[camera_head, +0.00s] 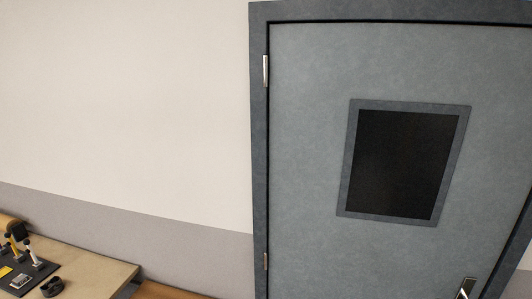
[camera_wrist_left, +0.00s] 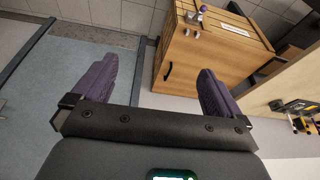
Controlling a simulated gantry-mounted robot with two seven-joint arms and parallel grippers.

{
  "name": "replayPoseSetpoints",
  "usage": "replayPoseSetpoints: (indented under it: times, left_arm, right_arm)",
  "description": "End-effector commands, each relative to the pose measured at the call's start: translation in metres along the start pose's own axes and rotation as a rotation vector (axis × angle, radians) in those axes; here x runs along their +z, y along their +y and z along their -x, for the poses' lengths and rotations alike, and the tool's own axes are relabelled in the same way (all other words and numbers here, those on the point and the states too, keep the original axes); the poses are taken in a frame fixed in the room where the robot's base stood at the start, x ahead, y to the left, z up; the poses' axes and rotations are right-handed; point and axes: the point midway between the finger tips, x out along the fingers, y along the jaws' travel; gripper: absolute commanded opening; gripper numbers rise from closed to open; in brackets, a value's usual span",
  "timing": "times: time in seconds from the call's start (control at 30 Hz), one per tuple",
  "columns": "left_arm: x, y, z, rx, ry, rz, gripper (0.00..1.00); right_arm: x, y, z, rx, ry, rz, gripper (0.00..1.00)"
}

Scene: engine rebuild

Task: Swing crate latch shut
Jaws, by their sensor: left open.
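My left gripper (camera_wrist_left: 158,66) shows in the left wrist view with its two purple fingers spread wide and nothing between them. Beyond the fingers, and apart from them, stands a light-brown wooden box-like cabinet (camera_wrist_left: 205,62) with a slatted top and a dark handle (camera_wrist_left: 167,71) on its front face. I cannot tell whether this is the crate. No latch can be made out in either view. Neither gripper shows in the head view, and my right gripper is in no view.
A grey door (camera_head: 305,150) with a dark window fills the right of the head view. A wooden bench (camera_head: 95,270) with a dark tool tray (camera_head: 42,268) is at lower left. Small items (camera_wrist_left: 194,17) sit on the cabinet. Grey floor (camera_wrist_left: 142,112) is open before it.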

Motion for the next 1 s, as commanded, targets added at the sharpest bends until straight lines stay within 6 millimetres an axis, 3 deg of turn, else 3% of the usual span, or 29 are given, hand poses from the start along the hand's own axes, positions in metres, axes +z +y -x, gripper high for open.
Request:
replayPoseSetpoints:
  times: [0.37, 0.7, 0.87, 1.0]
  left_arm:
    - [-0.002, 0.000, 0.005, 0.000, 0.000, 0.000, 1.00]
    - [-0.004, 0.000, 0.005, 0.000, 0.014, 0.049, 0.48]
    - [-0.031, 0.000, 0.007, 0.012, 0.153, 0.151, 0.23]
    - [-0.063, 0.004, 0.007, 0.053, 0.332, 0.253, 0.02]
  right_arm:
    - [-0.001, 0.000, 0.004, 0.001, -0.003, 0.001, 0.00]
    - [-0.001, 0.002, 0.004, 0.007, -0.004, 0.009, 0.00]
    - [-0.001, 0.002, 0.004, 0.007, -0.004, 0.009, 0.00]
    - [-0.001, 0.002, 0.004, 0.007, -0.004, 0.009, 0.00]
